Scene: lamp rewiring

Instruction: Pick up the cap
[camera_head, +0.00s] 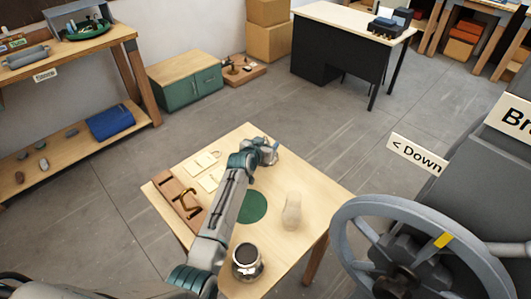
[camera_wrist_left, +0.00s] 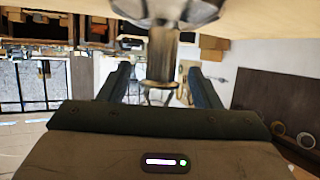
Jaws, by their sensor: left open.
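My left gripper (camera_head: 266,152) is at the far part of the small wooden table (camera_head: 318,200). In the left wrist view its open fingers (camera_wrist_left: 160,84) stand on either side of a shiny metal piece with a wide faceted rim and a narrower stem (camera_wrist_left: 161,55). This piece looks like the cap, but I cannot be sure. The stem lies between the fingers, with visible gaps at both sides. In the head view a grey metal part (camera_head: 270,148) shows at the gripper, mostly hidden by it. My right gripper is not in view.
On the table are a green round patch (camera_head: 254,208), a pale bulb-like object (camera_head: 292,212), a dark-mouthed metal jar (camera_head: 247,262), pale square cards (camera_head: 205,160) and a brown tray (camera_head: 166,188) with dark curved pieces. A large handwheel (camera_head: 350,222) stands close at the right.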

